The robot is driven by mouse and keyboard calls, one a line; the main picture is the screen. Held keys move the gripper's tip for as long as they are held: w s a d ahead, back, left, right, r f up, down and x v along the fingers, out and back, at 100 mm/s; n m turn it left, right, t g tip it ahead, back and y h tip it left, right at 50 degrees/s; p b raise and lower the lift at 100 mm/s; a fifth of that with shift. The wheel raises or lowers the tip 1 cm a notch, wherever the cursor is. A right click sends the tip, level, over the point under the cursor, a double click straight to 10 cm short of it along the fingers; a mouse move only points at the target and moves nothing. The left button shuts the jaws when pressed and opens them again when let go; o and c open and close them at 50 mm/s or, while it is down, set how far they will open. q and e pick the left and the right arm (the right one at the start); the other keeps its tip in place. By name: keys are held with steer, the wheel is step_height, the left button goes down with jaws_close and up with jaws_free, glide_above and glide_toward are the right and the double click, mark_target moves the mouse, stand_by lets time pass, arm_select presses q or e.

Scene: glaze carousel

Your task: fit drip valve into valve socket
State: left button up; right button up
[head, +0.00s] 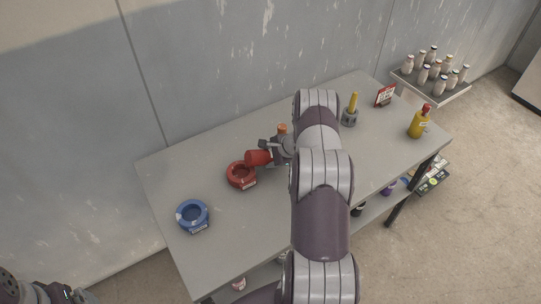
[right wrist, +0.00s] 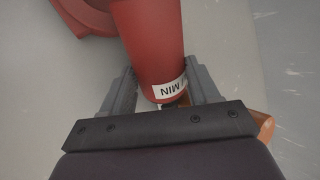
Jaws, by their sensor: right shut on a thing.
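My right gripper (head: 277,151) is shut on a red tapered bottle-like thing (head: 258,158), tilted over on its side. The right wrist view shows this red bottle (right wrist: 150,45) between the two fingers (right wrist: 160,92), with a white label reading "MIN". Its far end is close to a red ring (head: 232,178) on the table; I cannot tell whether they touch. A grey holder (head: 349,119) with an upright yellow stick (head: 353,101) stands right of my arm. I cannot clearly make out a drip valve or valve socket. My left gripper is not clearly seen.
A blue ring (head: 182,222) lies at the table's left. An orange thing (head: 282,129) is just behind my gripper. A yellow bottle (head: 417,125) and a small sign (head: 385,95) stand at the right. A side shelf (head: 458,95) bears several bottles. My right arm hides the table's middle.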

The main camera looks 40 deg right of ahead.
steer(key=o, duration=1.2)
steer(key=shift+f, duration=0.2)
steer(key=shift+o, duration=0.2)
steer(key=shift+r, duration=0.1)
